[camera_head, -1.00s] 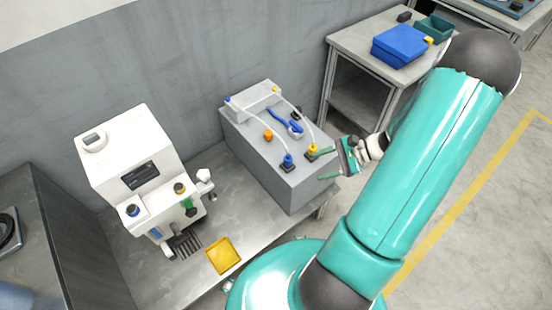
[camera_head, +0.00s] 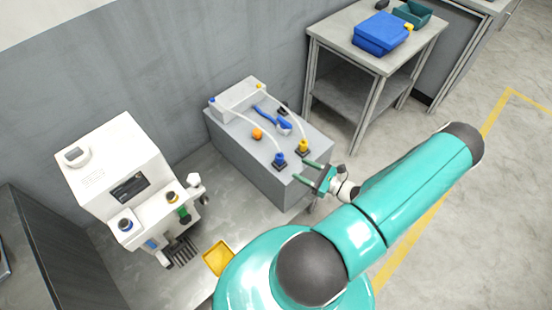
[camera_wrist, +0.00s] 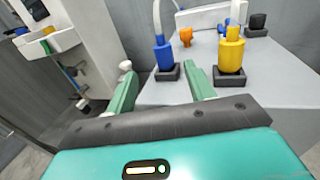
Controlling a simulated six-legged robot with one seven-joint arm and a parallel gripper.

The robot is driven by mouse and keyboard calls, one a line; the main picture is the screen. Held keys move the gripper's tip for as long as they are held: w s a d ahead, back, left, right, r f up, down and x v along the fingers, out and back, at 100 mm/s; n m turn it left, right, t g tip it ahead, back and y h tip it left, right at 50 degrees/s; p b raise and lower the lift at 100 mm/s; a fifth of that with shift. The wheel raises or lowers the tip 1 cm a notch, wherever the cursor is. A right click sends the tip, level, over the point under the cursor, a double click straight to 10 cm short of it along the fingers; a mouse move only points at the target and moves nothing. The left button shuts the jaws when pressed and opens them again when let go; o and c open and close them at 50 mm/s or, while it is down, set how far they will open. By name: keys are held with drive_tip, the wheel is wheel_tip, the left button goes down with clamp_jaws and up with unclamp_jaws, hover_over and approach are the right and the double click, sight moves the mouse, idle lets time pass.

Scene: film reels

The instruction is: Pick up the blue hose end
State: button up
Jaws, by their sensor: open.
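The blue hose end (camera_head: 279,159) stands upright in a dark square base on the grey box (camera_head: 262,178). A pale hose rises from its top. In the wrist view the blue hose end (camera_wrist: 164,57) is ahead, between the lines of my two fingers and beyond their tips. The yellow hose end (camera_head: 303,146) stands to its right in a similar base; in the wrist view it (camera_wrist: 231,52) is just beyond the right finger. My gripper (camera_head: 302,172) is open and empty at the near right edge of the box, apart from both hose ends.
An orange knob (camera_head: 257,134) and a blue-handled brush-like tool (camera_head: 275,120) lie on the box. A white machine (camera_head: 128,182) and a yellow tray (camera_head: 218,258) are on the bench to the left. A side table (camera_head: 345,40) with a blue case (camera_head: 381,33) stands behind right.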

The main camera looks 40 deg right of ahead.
sight(280, 156)
drive_tip(key=x, duration=1)
drive_tip(key=shift+w+d+f, duration=0.1)
drive_tip(key=shift+w+d, duration=0.05)
drive_tip(key=shift+d, duration=0.05)
drive_tip(key=c, duration=1.1)
